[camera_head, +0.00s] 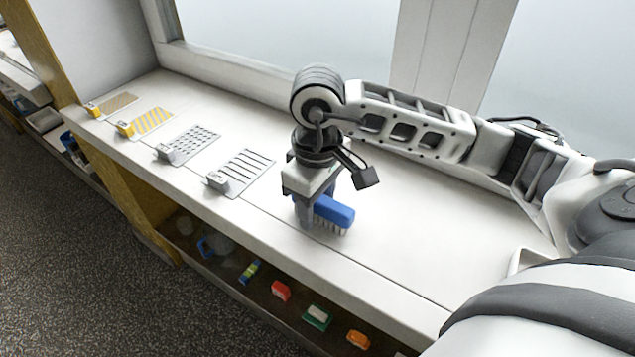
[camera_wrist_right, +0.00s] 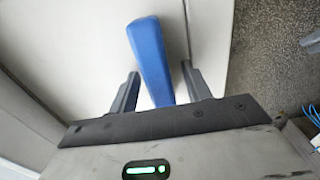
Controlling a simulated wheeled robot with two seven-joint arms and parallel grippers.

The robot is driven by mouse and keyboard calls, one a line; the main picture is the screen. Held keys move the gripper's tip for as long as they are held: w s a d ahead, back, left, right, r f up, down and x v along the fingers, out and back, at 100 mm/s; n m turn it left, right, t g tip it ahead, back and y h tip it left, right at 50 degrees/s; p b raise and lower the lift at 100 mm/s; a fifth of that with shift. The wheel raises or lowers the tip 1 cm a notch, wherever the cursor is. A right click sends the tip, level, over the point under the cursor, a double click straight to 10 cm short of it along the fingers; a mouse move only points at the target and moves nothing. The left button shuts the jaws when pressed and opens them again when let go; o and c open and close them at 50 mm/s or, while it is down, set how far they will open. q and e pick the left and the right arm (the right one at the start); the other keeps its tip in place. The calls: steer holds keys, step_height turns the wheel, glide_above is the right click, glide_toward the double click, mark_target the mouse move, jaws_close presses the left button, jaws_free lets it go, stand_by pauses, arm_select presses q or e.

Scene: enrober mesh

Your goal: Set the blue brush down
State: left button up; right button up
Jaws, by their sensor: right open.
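The blue brush (camera_head: 334,211) rests on the white counter (camera_head: 400,225) with its pale bristles downward. My right gripper (camera_head: 308,218) points down at the brush's left end. In the right wrist view the blue brush (camera_wrist_right: 153,60) runs between the two fingers of my right gripper (camera_wrist_right: 160,88), which are apart, with gaps showing on both sides of the handle. The brush's near end is hidden behind the gripper body there. My left gripper is not in either view.
Several flat patterned plates with small label blocks, such as the slotted one (camera_head: 247,172), lie along the counter to the left. A lower shelf holds small coloured items, including a red one (camera_head: 280,291). The counter right of the brush is clear. A window stands behind.

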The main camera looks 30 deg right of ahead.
step_height(320, 180, up, 12)
steer(key=shift+r, duration=0.15)
stand_by(0.7)
